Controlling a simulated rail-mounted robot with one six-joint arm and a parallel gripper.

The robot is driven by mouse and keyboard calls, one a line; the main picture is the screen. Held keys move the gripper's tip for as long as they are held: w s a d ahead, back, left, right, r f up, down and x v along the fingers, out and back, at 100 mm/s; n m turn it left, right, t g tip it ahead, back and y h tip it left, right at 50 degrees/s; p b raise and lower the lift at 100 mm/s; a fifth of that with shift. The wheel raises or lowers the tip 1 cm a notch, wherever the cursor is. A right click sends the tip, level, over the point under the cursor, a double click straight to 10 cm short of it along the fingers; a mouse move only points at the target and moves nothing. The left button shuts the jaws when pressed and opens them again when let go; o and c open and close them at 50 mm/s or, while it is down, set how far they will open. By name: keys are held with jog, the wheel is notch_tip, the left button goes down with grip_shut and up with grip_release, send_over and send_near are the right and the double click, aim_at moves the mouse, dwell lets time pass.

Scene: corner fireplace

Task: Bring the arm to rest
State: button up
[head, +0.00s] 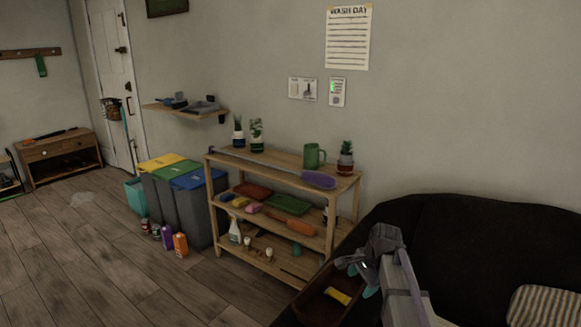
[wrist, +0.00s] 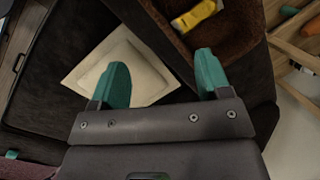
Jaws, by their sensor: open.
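My gripper (head: 364,278) hangs at the lower right in the head view, above the front of the black sofa. In the wrist view its two teal fingers (wrist: 162,66) stand wide apart with nothing held between them. Below them lie a dark surface and a pale square item (wrist: 148,68), partly hidden by the left finger. My grey arm reaches up from the bottom edge of the head view.
A brown open container (head: 318,304) holds a yellow item (head: 338,296), close below my gripper. The black sofa (head: 470,235) fills the right. A wooden shelf (head: 270,158) with several items stands left of it. Bins (head: 176,195) stand farther left; the left floor is mostly clear.

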jog(key=s+a+n+g+h, duration=0.1)
jog(key=s+a+n+h, duration=0.15)
jog(key=s+n, duration=1.35)
jog(key=s+a+r+m+p, duration=0.2)
jog(key=s+r+p, duration=0.2)
jog(key=r+p, duration=0.8)
jog(key=shift+s+r+m+p, duration=0.15)
jog(key=shift+r+m+p, duration=0.05)
jog(key=shift+m+p, duration=0.25)
